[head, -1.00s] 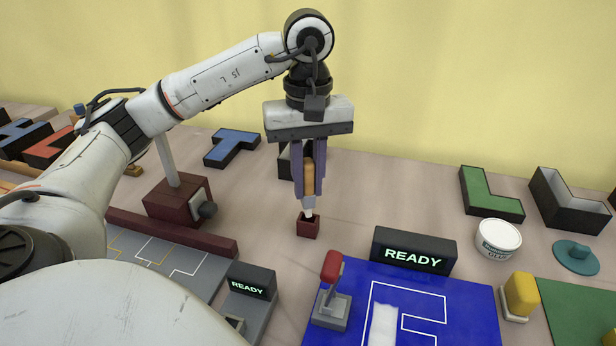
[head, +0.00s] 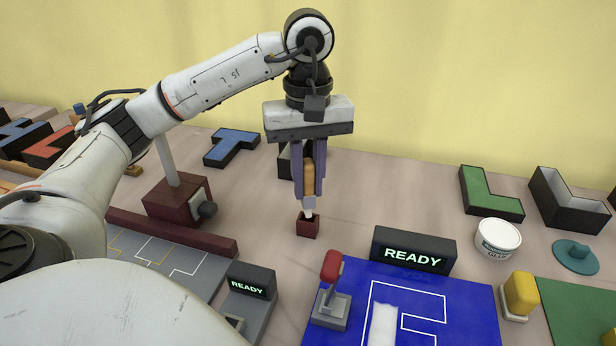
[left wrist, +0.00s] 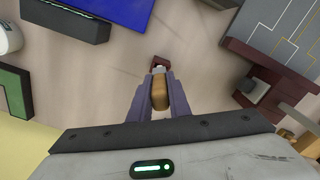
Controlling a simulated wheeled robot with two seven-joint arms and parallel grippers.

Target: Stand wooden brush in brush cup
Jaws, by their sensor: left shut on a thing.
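The wooden brush (head: 309,180) is upright, handle up, with its pale lower end pointing down. My left gripper (head: 309,192) is shut on its handle. The brush cup (head: 307,226), a small dark red box, stands on the table right below. The brush's lower end is at the cup's mouth; how deep it sits is hard to tell. In the left wrist view the brush handle (left wrist: 160,93) shows between the fingers, with the cup (left wrist: 162,63) just beyond. My right gripper does not show.
A blue board (head: 460,300) with a red-handled lever (head: 332,280) and a READY sign (head: 413,251) lies in front and to the right. A glue tub (head: 498,238) stands farther right. A dark red machine (head: 172,203) stands left of the cup. Bare table surrounds the cup.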

